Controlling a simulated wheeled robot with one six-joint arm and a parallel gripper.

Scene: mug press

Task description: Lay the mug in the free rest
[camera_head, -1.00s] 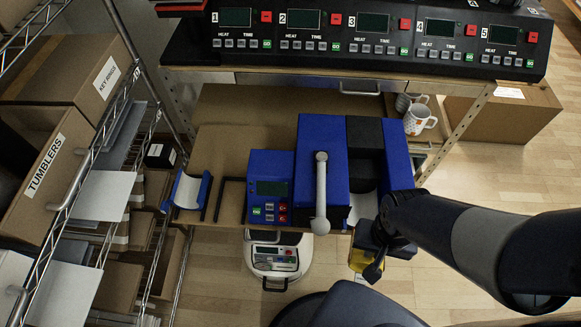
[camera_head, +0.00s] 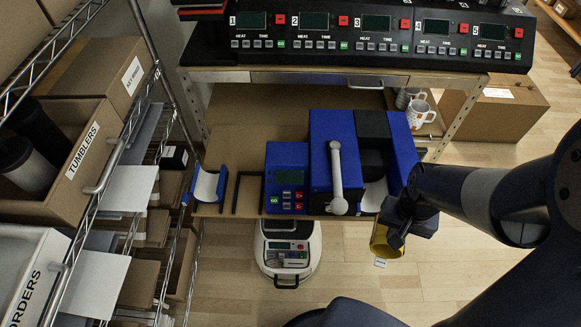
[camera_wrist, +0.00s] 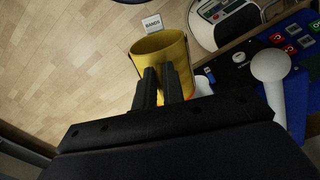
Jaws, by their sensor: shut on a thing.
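The yellow mug (camera_head: 380,243) hangs in my gripper (camera_head: 397,238) beyond the front right of the bench, over the floor. In the wrist view the mug (camera_wrist: 150,50) shows its open mouth, and the dark fingers (camera_wrist: 163,85) are shut against its near side. Its handle is not clear to me. A blue rest with a white lining (camera_head: 205,187) stands empty at the bench's left end. The blue press (camera_head: 333,150) stands right of the middle, with a white curved surface (camera_head: 374,194) at its right, partly hidden by the press. My gripper is right of both.
A control box (camera_head: 287,178) and a black bracket (camera_head: 247,190) stand between rest and press. The press's grey lever (camera_head: 337,175) sticks out in front. White mugs (camera_head: 420,113) stand behind right. A wire shelf (camera_head: 150,100) borders the left. A white machine (camera_head: 288,250) sits below the bench.

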